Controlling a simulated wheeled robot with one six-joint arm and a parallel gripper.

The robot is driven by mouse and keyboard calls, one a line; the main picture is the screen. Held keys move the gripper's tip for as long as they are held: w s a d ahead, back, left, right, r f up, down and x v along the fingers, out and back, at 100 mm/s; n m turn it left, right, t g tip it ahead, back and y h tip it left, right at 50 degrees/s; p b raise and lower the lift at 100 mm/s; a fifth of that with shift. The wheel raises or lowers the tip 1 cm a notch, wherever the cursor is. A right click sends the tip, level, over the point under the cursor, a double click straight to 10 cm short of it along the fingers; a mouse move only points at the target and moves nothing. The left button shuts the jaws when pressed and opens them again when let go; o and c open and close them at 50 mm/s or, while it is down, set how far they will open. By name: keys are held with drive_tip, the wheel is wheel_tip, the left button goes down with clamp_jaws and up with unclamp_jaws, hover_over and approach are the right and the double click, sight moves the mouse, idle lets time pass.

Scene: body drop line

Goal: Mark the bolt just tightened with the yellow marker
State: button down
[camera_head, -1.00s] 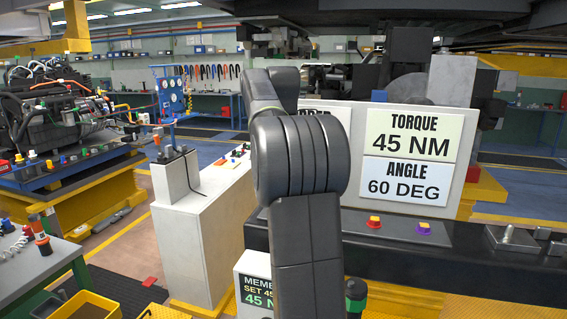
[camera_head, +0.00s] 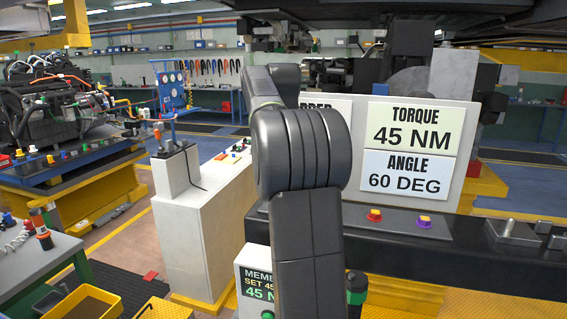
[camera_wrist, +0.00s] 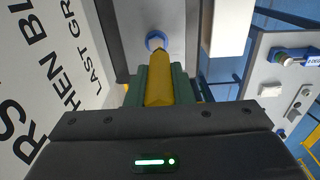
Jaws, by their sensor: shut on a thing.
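In the wrist view my gripper (camera_wrist: 159,88) has green fingers shut on the yellow marker (camera_wrist: 158,90). The marker points away from the wrist, its narrow front end toward a small blue round part (camera_wrist: 155,39) on a grey surface. This may be the bolt head, but I cannot tell for sure. The marker's front end overlaps the blue part in the picture; whether they touch cannot be told. In the head view my arm blocks the middle, and the marker and the bolt cannot be made out.
A sign board (camera_head: 463,145) reading 45 NM and 60 DEG stands right of my arm. A black bench (camera_head: 440,255) with red and purple buttons is below it. A white cabinet (camera_head: 190,235) stands left. A lettered white panel (camera_wrist: 45,70) is close at left in the wrist view.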

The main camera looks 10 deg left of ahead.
drive_tip(key=shift+f+b, duration=0.35)
drive_tip(key=shift+f, duration=0.5)
